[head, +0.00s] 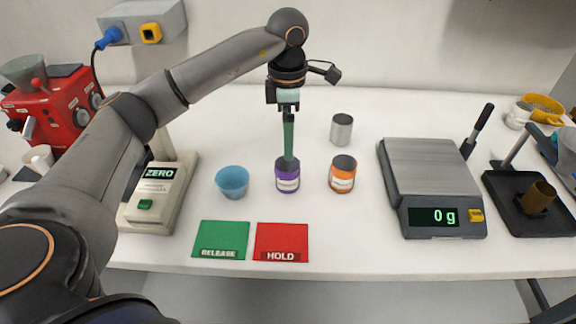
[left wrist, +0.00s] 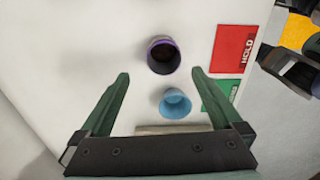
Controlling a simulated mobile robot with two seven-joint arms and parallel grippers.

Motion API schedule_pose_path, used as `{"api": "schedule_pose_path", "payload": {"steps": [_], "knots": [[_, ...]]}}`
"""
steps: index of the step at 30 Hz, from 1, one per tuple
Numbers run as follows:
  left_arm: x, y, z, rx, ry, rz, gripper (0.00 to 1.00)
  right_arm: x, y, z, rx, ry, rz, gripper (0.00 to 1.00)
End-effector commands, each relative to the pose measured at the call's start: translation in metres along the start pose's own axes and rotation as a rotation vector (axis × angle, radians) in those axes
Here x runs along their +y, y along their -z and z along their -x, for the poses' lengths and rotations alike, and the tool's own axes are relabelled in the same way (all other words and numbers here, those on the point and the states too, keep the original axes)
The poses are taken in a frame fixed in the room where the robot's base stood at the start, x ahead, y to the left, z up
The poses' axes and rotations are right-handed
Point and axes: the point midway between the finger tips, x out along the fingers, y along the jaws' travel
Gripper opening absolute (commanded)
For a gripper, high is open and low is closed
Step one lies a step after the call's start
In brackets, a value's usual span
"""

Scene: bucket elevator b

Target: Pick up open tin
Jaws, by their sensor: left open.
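A purple tin (head: 288,180) with a pale label stands upright on the white table. In the left wrist view the purple tin (left wrist: 163,58) shows a dark open top. An orange tin (head: 342,178) with a dark top stands to its right. A plain silver tin (head: 341,130) stands behind. My left gripper (head: 288,157) points down over the purple tin in the head view, its fingers seen edge-on. In the left wrist view the left gripper (left wrist: 160,76) is open with nothing between its fingers; I cannot tell its exact height above the tin. My right gripper is not recognisable in either view.
A blue cup (head: 232,181) stands just left of the purple tin. Green RELEASE (head: 221,238) and red HOLD (head: 281,240) mats lie in front. A scale (head: 430,165) reading 0 g is at right, a ZERO device (head: 158,194) at left. The table behind the tins is mostly clear.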

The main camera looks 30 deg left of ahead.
Motion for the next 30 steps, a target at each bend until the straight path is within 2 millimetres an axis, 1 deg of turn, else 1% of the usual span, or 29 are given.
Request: {"api": "schedule_pose_path", "payload": {"steps": [6, 10, 17, 25, 30], "knots": [[-0.001, 0.001, -0.037, 0.005, 0.005, -0.001, 1.00, 0.000, 0.001, 0.003, -0.004, 0.000, -0.001, 0.63], [-0.001, 0.001, -0.058, 0.003, 0.004, -0.001, 1.00, 0.000, 0.001, 0.005, -0.006, 0.000, -0.001, 0.63], [-0.002, 0.000, -0.075, 0.002, 0.002, -0.001, 1.00, 0.000, 0.003, 0.006, -0.006, 0.000, -0.001, 0.63], [-0.005, 0.001, -0.114, 0.002, 0.004, 0.000, 1.00, -0.001, 0.009, 0.012, -0.007, -0.001, -0.001, 0.63], [-0.005, 0.001, -0.122, 0.000, 0.000, -0.001, 1.00, -0.001, 0.009, 0.012, -0.007, -0.001, -0.001, 0.63]]}}
